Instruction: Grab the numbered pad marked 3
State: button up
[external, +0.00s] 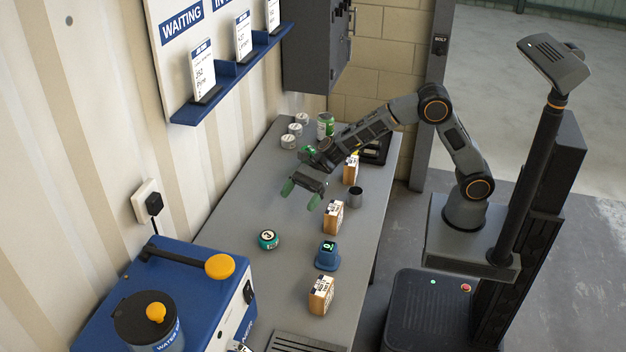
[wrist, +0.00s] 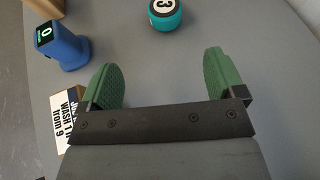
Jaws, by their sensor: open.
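The pad marked 3 (wrist: 165,12) is a round teal piece with a black number on a white disc. In the wrist view it is at the top, beyond the fingertips and partly cut off by the frame edge. In the external view the teal pad (external: 268,239) lies on the grey bench (external: 225,225), near its wall side. My gripper (external: 301,194) is open and empty above the bench, farther along it than the pad. Its green fingers also show in the wrist view (wrist: 160,82), apart from the pad.
A blue device with a green-lit 0 (external: 327,256) stands right of the pad. A blue machine (external: 190,265) is front left.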

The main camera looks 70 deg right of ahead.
aim_at(270, 234)
jog(key=shift+w+a+f+m, duration=0.2)
jog(key=shift+w+f+m, duration=0.1)
jog(key=p+x, duration=0.2)
jog(key=x, duration=1.1)
jog(key=shift+w+a, duration=0.25)
jog(key=c, duration=1)
jog(key=shift+r, duration=0.15)
